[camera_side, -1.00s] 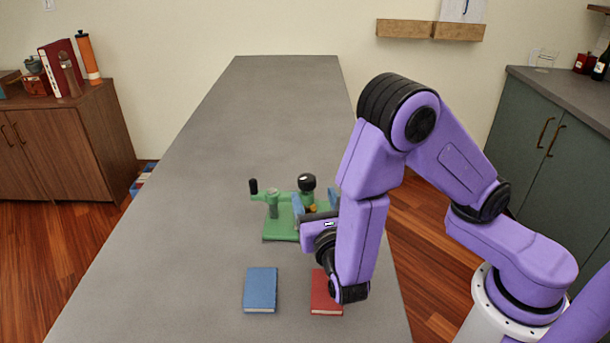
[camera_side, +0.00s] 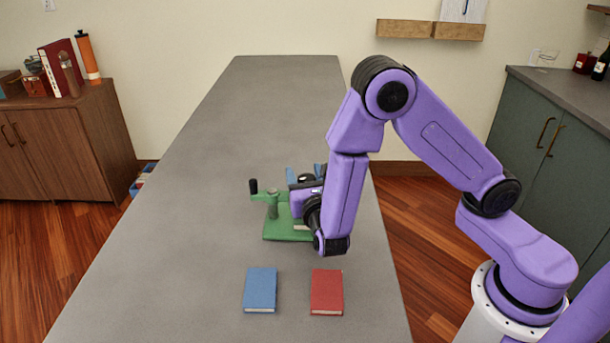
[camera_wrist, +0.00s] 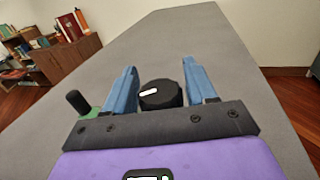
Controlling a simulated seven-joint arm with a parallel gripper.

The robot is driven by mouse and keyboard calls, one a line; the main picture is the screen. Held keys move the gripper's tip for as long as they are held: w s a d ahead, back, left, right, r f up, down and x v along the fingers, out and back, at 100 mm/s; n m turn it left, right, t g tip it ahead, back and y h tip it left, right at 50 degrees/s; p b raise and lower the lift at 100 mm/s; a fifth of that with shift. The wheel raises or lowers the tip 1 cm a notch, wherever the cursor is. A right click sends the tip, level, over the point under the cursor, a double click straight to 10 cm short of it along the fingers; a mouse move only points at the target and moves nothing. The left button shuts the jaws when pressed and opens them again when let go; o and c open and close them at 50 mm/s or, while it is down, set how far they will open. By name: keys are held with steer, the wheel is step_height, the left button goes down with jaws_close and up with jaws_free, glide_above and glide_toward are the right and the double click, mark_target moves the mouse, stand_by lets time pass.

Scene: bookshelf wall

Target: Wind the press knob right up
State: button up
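The green press (camera_side: 283,229) stands on the grey table, partly hidden behind my arm in the side view. Its black knob (camera_wrist: 161,96), with a white mark on top, sits between my blue fingers in the wrist view. In the side view the knob (camera_side: 305,178) is mostly covered by my gripper. My gripper (camera_wrist: 160,66) is open, with one finger on each side of the knob and narrow gaps showing. A crank with a black handle (camera_side: 254,187) is at the press's left; the handle (camera_wrist: 78,103) also shows in the wrist view.
A blue book (camera_side: 260,289) and a red book (camera_side: 327,291) lie flat on the table (camera_side: 190,230) in front of the press. The table is bare behind and to the left. Cabinets stand apart on both sides.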

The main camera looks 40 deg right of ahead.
steer(key=c, duration=0.6)
steer(key=shift+n+y, duration=0.3)
steer(key=shift+y, duration=0.1)
steer(key=n+t+y, duration=0.1)
steer(key=y, duration=0.1)
steer(key=n+y, duration=0.2)
steer(key=n+t+y, duration=0.1)
steer(key=y, duration=0.1)
steer(key=shift+w+a+t+y, duration=0.15)
steer(key=shift+a+t+y, duration=0.1)
steer(key=shift+t+y, duration=0.05)
steer(key=shift+a+n+y, duration=0.2)
steer(key=shift+n+y, duration=0.85)
steer(key=shift+y, duration=0.4)
steer(key=shift+a+n+y, duration=0.2)
steer(key=shift+n+y, duration=0.85)
steer(key=shift+y, duration=0.4)
steer(key=shift+a+y, duration=0.1)
steer(key=shift+y, duration=0.2)
steer(key=o, duration=1)
